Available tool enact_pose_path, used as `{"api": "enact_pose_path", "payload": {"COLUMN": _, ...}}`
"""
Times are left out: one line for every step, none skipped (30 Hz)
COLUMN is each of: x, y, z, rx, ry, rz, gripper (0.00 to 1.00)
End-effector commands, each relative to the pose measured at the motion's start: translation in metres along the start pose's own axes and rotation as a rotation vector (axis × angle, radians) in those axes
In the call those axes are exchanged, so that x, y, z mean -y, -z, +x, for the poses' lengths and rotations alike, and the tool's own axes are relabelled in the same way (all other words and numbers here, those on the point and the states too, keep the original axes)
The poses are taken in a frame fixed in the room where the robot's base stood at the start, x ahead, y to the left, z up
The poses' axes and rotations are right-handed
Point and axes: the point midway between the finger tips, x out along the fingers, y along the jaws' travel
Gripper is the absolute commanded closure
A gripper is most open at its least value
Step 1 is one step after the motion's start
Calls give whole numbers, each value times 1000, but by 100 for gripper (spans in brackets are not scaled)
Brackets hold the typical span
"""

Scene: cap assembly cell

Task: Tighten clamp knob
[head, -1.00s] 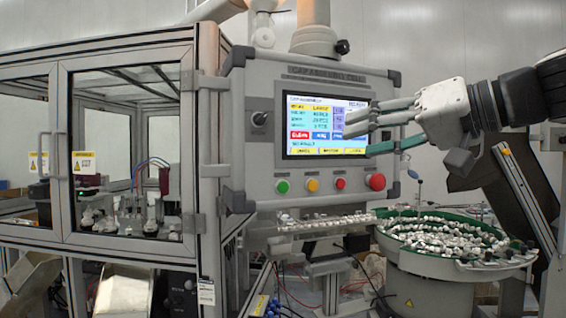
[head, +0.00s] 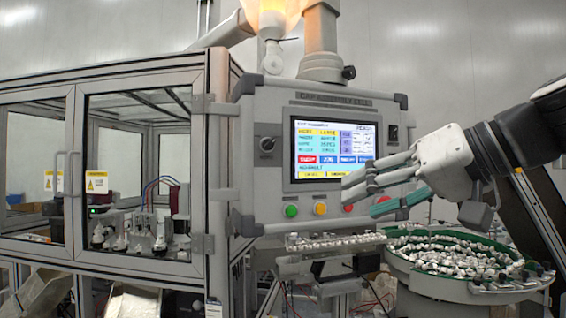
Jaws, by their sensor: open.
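A small black clamp knob (head: 349,72) sticks out to the right from the grey collar (head: 321,68) on the support column above the control panel. My gripper (head: 358,196) is open, with pale fingers and one teal finger, pointing left. It is in front of the lower right part of the panel (head: 266,200), well below the knob and a little to its right in the picture. Nothing shows between its fingers. The fingers hide part of the button row.
A lit screen (head: 335,150) and coloured buttons are on the panel. A bowl feeder (head: 440,284) with many small white parts stands below my arm. A glazed enclosure (head: 140,90) fills the left. The space right of the column is clear.

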Motion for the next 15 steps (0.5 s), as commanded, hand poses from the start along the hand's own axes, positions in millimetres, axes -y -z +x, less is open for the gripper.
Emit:
{"api": "enact_pose_path", "payload": {"x": 6, "y": -1, "z": 0, "rx": 14, "ry": -2, "rz": -42, "gripper": 53}}
{"api": "enact_pose_path", "payload": {"x": 9, "y": -2, "z": -1, "rx": 25, "ry": -7, "rz": -74, "gripper": 53}}
{"api": "enact_pose_path", "payload": {"x": 14, "y": -2, "z": -2, "rx": 40, "ry": -14, "rz": -124, "gripper": 53}}
{"api": "enact_pose_path", "payload": {"x": 17, "y": -3, "z": -2, "rx": 53, "ry": -21, "rz": -164, "gripper": 53}}
{"api": "enact_pose_path", "payload": {"x": 20, "y": -3, "z": -3, "rx": 65, "ry": -29, "rz": -208, "gripper": 53}}
{"api": "enact_pose_path", "payload": {"x": 24, "y": -3, "z": -5, "rx": 79, "ry": -40, "rz": -270, "gripper": 53}}
{"api": "enact_pose_path", "payload": {"x": 27, "y": -3, "z": -7, "rx": 89, "ry": -48, "rz": -315, "gripper": 53}}
{"api": "enact_pose_path", "payload": {"x": 30, "y": -2, "z": -9, "rx": 98, "ry": -56, "rz": -360, "gripper": 53}}
{"api": "enact_pose_path", "payload": {"x": 33, "y": -1, "z": -11, "rx": 109, "ry": -66, "rz": -421, "gripper": 53}}
{"api": "enact_pose_path", "payload": {"x": 35, "y": 1, "z": -13, "rx": 115, "ry": -74, "rz": -465, "gripper": 53}}
{"api": "enact_pose_path", "payload": {"x": 37, "y": 2, "z": -16, "rx": 120, "ry": -83, "rz": -510, "gripper": 53}}
{"api": "enact_pose_path", "payload": {"x": 40, "y": 5, "z": -19, "rx": 126, "ry": -92, "rz": -570, "gripper": 53}}
{"api": "enact_pose_path", "payload": {"x": 42, "y": 7, "z": -22, "rx": 130, "ry": -100, "rz": -613, "gripper": 53}}
{"api": "enact_pose_path", "payload": {"x": 44, "y": 10, "z": -24, "rx": 132, "ry": -108, "rz": -656, "gripper": 53}}
{"api": "enact_pose_path", "payload": {"x": 46, "y": 13, "z": -27, "rx": 135, "ry": -120, "rz": -715, "gripper": 53}}
